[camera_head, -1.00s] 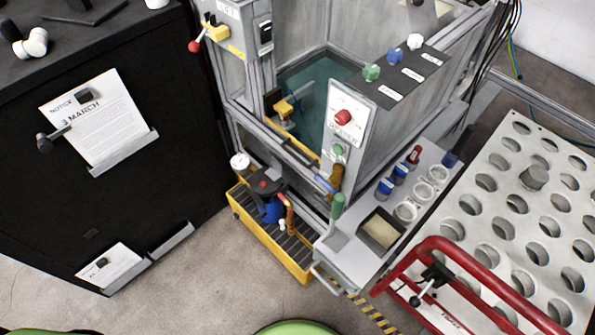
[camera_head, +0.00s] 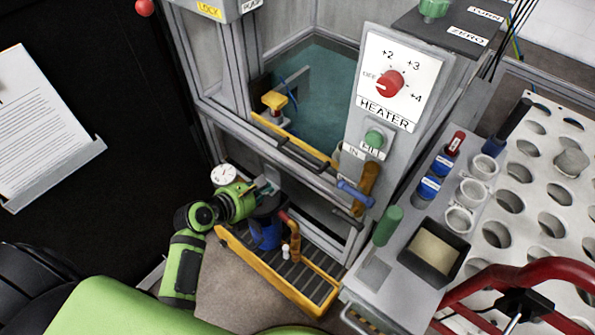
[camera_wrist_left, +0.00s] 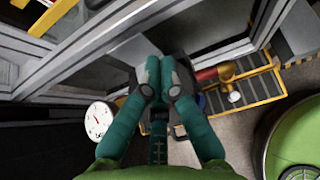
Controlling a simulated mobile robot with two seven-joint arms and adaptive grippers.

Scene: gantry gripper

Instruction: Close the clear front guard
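The machine's front frame (camera_head: 262,142) stands in the middle of the head view, with a yellow strip and a dark bar handle (camera_head: 312,158) across it. The clear guard panel is hard to make out, and I cannot tell its exact position. My left gripper (camera_head: 268,187) is low in front of the frame, left of the handle and apart from it, above a blue pump-like unit (camera_head: 265,232). In the left wrist view, the teal fingers (camera_wrist_left: 164,78) come together at their tips with nothing visible between them, below grey frame bars. My right gripper is out of view.
A heater panel (camera_head: 392,80) stands right of the opening. A yellow tray (camera_head: 283,283) lies below, with a round gauge (camera_head: 224,175) at its left. A side shelf (camera_head: 378,272) holds cups and a green handle (camera_head: 388,226). A red rail (camera_head: 530,272) is lower right.

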